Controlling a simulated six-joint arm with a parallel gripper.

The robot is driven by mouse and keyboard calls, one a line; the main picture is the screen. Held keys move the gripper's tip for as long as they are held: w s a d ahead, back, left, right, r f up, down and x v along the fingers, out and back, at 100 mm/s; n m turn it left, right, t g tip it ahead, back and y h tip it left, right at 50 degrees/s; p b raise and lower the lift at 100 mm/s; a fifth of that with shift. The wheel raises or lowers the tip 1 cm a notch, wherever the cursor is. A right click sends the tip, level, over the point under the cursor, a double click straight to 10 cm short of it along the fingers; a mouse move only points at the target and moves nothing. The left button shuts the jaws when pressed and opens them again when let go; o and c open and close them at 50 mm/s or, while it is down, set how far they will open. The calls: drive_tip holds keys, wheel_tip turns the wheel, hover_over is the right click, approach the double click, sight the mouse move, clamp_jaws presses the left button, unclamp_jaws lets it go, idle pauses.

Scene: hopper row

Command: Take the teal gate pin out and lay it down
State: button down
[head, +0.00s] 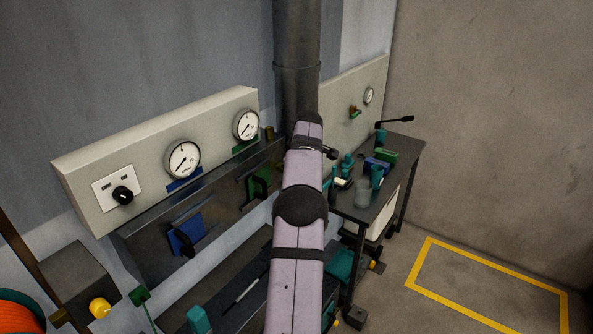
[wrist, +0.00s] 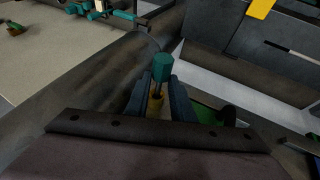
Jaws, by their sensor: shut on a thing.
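The teal gate pin (wrist: 162,68) shows its teal head standing up between the two dark fingers of my gripper (wrist: 166,92) in the wrist view. The fingers are shut on it. A small brass-coloured part (wrist: 155,106) shows lower down between the fingers. The lower end of the pin is hidden, so I cannot tell whether it sits in a hole. In the head view my arm runs up the middle and hides my gripper and the pin.
A dark hopper front with a blue gate (head: 187,236) and a green gate (head: 258,184) is left of my arm. A dark table (head: 406,150) at right carries teal pieces, a glass (head: 362,193), a green box (head: 384,154) and a blue box. A yellow-outlined floor area (head: 425,252) is clear.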

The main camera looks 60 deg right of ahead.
drive_tip(key=shift+s+f+b, duration=0.1)
drive_tip(key=shift+s+b, duration=0.65)
drive_tip(key=shift+b, duration=0.05)
drive_tip(key=shift+s+b, duration=0.55)
drive_tip(key=shift+s, duration=0.3)
